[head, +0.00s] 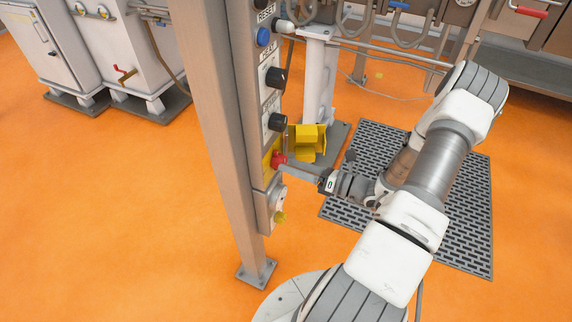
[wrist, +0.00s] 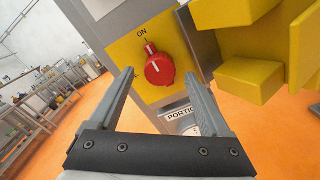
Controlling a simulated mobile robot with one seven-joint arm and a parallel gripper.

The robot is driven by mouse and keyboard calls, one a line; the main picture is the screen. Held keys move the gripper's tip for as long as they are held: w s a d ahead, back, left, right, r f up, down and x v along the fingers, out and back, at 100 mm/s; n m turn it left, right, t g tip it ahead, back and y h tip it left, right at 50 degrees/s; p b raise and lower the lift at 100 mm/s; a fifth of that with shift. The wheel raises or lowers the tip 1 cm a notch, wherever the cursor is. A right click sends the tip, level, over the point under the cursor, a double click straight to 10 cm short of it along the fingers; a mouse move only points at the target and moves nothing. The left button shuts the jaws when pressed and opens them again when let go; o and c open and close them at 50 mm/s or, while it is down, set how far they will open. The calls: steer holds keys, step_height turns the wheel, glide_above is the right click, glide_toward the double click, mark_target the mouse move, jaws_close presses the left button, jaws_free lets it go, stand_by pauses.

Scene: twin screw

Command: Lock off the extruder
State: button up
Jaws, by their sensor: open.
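The extruder's red rotary switch (wrist: 158,70) sits on a yellow plate (wrist: 124,50) on the control column. Its white mark points up toward the "ON" label. In the head view the red switch (head: 277,159) shows at the column's right side. A yellow blocky part (wrist: 258,78), perhaps an open lockout cover, stands out to the right of the switch; it also shows in the head view (head: 307,142). My gripper (wrist: 160,78) is open, with one finger on each side of the switch. I cannot tell whether the fingers touch it.
Black knobs (head: 276,78) and a blue button (head: 263,37) sit above the switch on the column. A white dial with a yellow piece (head: 279,217) is below. A steel post (head: 215,130) stands left. The orange floor (head: 110,220) at left is clear.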

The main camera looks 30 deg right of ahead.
steer(key=shift+x, duration=1.25)
jaws_close()
